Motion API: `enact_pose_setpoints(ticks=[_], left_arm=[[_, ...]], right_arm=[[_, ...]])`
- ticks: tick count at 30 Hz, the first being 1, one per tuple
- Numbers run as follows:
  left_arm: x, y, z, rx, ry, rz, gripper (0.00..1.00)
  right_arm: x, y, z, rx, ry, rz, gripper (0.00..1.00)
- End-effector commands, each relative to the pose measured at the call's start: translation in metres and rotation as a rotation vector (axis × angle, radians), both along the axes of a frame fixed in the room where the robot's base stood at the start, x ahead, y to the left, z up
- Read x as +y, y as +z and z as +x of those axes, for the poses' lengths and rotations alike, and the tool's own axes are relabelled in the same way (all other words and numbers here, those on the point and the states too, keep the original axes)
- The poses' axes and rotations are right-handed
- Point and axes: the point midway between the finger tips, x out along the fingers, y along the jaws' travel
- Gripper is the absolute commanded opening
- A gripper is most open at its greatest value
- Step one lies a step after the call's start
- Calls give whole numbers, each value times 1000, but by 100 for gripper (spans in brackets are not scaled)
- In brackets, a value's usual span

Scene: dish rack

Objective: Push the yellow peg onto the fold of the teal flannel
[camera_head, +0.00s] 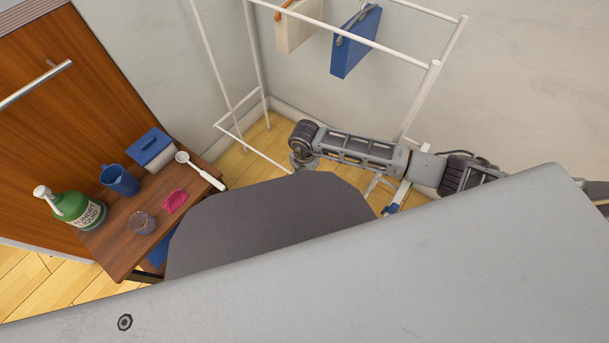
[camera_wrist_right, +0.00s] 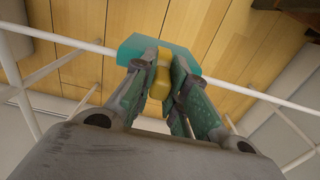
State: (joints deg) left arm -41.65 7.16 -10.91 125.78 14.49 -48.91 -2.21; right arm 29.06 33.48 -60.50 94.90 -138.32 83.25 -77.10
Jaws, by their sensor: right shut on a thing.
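The yellow peg (camera_wrist_right: 161,80) sits between the fingers of my right gripper (camera_wrist_right: 160,70), which is shut on it. The teal flannel (camera_wrist_right: 136,48) lies straight beyond the fingertips in the right wrist view, over a white rail (camera_wrist_right: 70,40). The peg's far end overlaps the flannel in the picture; I cannot tell how far it is on the fold. In the head view my right arm reaches in from the right, and the peg and flannel are hidden. My left gripper is not in view.
The white rack (camera_head: 433,65) carries a cream item (camera_head: 297,30) and a blue item (camera_head: 355,45) at the back. A wooden table (camera_head: 118,245) at left holds a green bottle (camera_head: 78,212), a blue jug (camera_head: 119,181), a box (camera_head: 151,147), a white spoon (camera_head: 200,170) and a pink cloth (camera_head: 175,202).

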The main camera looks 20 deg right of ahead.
Motion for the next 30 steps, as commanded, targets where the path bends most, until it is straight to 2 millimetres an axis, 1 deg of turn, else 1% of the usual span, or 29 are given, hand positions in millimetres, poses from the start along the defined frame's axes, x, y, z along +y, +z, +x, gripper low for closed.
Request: enact_pose_setpoints(ticks=[18, 30], left_arm=[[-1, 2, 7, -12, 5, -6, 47], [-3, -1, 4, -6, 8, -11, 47]], right_arm=[[0, -1, 0, 0, 0, 0, 0], [0, -4, 0, 0, 0, 0, 0]])
